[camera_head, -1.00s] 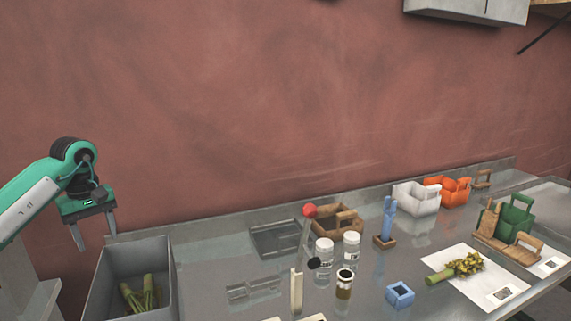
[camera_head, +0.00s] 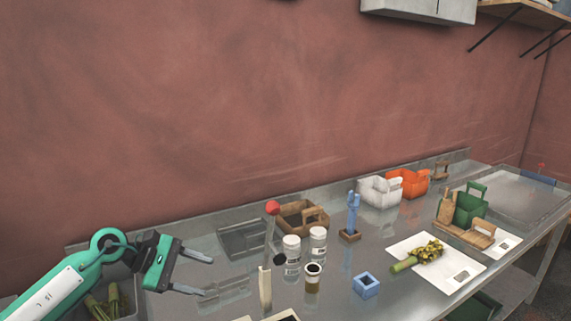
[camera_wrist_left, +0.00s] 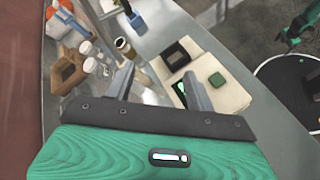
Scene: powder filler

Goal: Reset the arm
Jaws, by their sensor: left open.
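My left gripper (camera_head: 193,274) comes in from the left in the head view, over the left part of the metal table (camera_head: 400,222). Its two fingers are spread apart, point right and hold nothing. In the left wrist view the same open fingers (camera_wrist_left: 160,85) show above the table, with a pale block-shaped device (camera_wrist_left: 225,85) beyond the right finger. My right gripper is not seen clearly in any view.
A grey bin (camera_head: 128,302) with green stalks sits under my left arm. Two white-lidded jars (camera_head: 291,255), a brown jar (camera_head: 312,278), a red-topped stick (camera_head: 273,208), a wooden basket (camera_head: 300,215) and a blue square holder (camera_head: 366,285) stand right of the gripper.

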